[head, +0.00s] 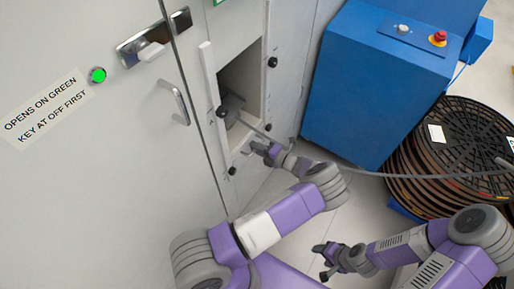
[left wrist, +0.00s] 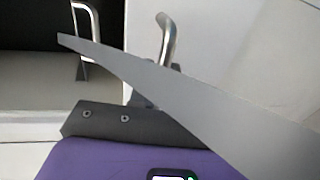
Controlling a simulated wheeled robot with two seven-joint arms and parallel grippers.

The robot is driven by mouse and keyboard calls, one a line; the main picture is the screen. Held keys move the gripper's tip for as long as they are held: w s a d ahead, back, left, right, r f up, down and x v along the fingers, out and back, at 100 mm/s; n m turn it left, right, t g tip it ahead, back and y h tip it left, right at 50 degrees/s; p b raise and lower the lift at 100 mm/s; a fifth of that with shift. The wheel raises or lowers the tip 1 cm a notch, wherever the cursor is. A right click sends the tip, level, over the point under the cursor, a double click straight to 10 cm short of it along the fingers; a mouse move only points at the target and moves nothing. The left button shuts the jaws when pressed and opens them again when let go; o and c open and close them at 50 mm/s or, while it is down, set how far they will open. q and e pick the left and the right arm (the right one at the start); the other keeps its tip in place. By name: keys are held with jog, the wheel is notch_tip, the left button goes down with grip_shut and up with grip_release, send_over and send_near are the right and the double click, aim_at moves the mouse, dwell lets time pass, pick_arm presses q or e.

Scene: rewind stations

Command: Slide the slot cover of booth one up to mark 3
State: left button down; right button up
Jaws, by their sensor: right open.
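Booth one's grey-white front has a tall dark slot opening (head: 232,82). A pale panel (head: 238,138) at its lower end looks like the slot cover; I cannot read any mark number. My left gripper (head: 262,150) is beside a small metal handle (head: 246,153) low on this panel. In the left wrist view a curved metal handle (left wrist: 168,38) stands just beyond the gripper's dark grey body. Whether the jaws touch or enclose it is hidden by a pale strip across the view. My right gripper (head: 325,261) is open and empty over the floor.
Black knobs (head: 272,62) line the slot frame. A blue cabinet (head: 370,90) with a red button and stacked reels (head: 460,150) stand right. A closed door with a handle (head: 180,103) is left.

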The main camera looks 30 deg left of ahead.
pick_arm(q)
jog(key=shift+r, duration=0.1)
notch_tip(320, 180, up, 12)
jog(key=p, duration=1)
jog(key=c, duration=1.3)
grip_release()
jog(key=shift+c, duration=0.2)
jog(key=v, duration=0.7)
jog(key=shift+d+p, duration=0.3)
jog(key=shift+p, duration=0.15)
